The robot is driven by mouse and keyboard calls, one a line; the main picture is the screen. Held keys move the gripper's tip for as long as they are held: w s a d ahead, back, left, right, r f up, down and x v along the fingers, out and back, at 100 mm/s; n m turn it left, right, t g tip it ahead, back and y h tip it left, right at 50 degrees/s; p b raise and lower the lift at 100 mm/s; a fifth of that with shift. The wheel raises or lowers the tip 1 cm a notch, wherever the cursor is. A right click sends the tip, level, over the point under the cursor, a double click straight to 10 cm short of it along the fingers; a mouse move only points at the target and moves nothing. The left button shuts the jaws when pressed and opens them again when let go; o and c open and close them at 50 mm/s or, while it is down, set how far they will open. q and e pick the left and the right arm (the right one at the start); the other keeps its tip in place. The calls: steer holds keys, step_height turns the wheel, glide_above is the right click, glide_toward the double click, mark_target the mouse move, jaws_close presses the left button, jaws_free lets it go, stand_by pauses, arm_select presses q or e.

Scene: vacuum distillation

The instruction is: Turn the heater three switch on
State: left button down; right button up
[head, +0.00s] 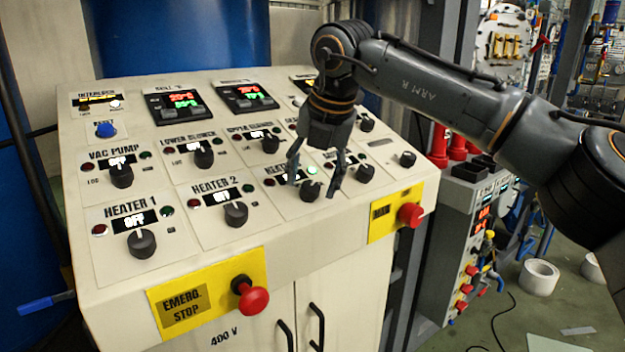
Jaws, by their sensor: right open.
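The sloped control panel (190,240) carries labelled black rotary knobs. The heater three knob (309,191) is to the right of the heater 2 knob (236,214). Its label and display are mostly hidden by my gripper, so I cannot read its state there. A green lamp (312,169) just above this knob glows brightly. My right gripper (313,187) comes down from above with its fingers spread, one on each side of the heater three knob. Whether the fingers touch the knob or panel I cannot tell. My left gripper is out of view.
The heater 1 knob (142,243) is at left, its display reading OFF. Another knob (364,174) stands close right of my gripper. Red stop buttons (252,297) and (410,215) stick out from yellow plates at the front.

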steer(key=v, duration=1.1)
steer(key=shift+r, duration=0.15)
steer(key=shift+s, duration=0.1)
